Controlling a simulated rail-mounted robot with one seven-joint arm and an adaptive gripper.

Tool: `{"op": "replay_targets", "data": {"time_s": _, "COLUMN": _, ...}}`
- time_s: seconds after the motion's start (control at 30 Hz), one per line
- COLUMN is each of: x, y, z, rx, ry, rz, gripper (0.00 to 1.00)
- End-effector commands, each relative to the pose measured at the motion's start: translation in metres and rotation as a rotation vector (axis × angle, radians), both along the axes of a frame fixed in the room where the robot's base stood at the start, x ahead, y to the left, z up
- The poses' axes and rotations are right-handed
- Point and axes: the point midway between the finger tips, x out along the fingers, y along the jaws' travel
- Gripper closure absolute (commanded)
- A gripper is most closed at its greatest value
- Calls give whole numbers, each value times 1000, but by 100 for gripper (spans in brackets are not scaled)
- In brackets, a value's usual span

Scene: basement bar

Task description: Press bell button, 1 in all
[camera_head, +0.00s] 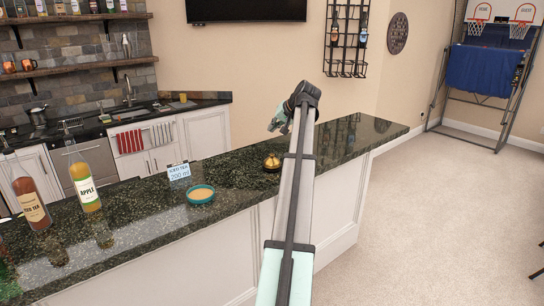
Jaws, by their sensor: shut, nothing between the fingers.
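A golden bell (272,163) with a dark base stands on the dark green stone bar counter (235,172), left of my arm. Its button at the top is too small to make out clearly. My gripper (272,128) is at the end of the raised arm, above and beyond the bell in the picture, and apart from it. The fingers point down and to the left. They are shut and hold nothing.
A small sign (179,171) and a round teal-rimmed coaster (200,194) are left of the bell. An iced tea bottle (30,200) and an apple bottle (84,185) stand further left. The counter's right end (375,130) is clear.

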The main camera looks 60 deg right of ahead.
Motion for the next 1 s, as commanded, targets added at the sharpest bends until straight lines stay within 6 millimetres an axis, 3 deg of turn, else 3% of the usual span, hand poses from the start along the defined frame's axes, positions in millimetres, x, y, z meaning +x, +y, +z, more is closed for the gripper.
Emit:
{"op": "replay_targets", "data": {"time_s": 0.6, "x": 0, "y": 1, "z": -72, "rx": 1, "ry": 0, "rz": 0, "gripper": 100}}
{"op": "replay_targets", "data": {"time_s": 1.0, "x": 0, "y": 0, "z": -81, "rx": 0, "ry": 0, "rz": 0, "gripper": 100}}
